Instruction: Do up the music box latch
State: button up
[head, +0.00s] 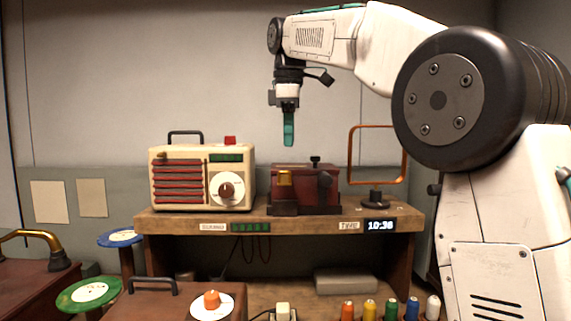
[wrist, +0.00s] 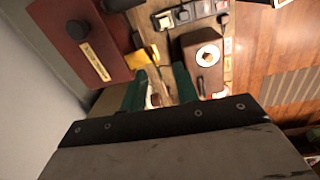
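The music box appears to be the dark red box (head: 305,176) on the wooden shelf, with a brass piece (head: 285,179), probably its latch, on the left of its front. In the wrist view the red box (wrist: 62,48) is at upper left, and the yellow brass piece (wrist: 142,60) shows at its edge, just beyond the fingers. I cannot tell the latch's state. My gripper (head: 288,130) points down above the box, apart from it. In the wrist view its teal fingers (wrist: 159,86) are spread with nothing held between them.
A cream radio (head: 202,178) stands left of the box on the shelf (head: 250,221). An orange wire frame (head: 350,155) on a black base stands to the right. Below are a brown box with an orange knob (head: 211,299) and several coloured spools (head: 369,309).

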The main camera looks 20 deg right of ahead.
aim_at(285, 173)
jog(key=shift+n, duration=0.3)
jog(key=f, duration=0.2)
jog(key=w+f, duration=0.1)
jog(key=f, duration=0.2)
jog(key=w+f, duration=0.1)
jog(key=f, duration=0.1)
jog(key=shift+f, duration=0.15)
grip_shut()
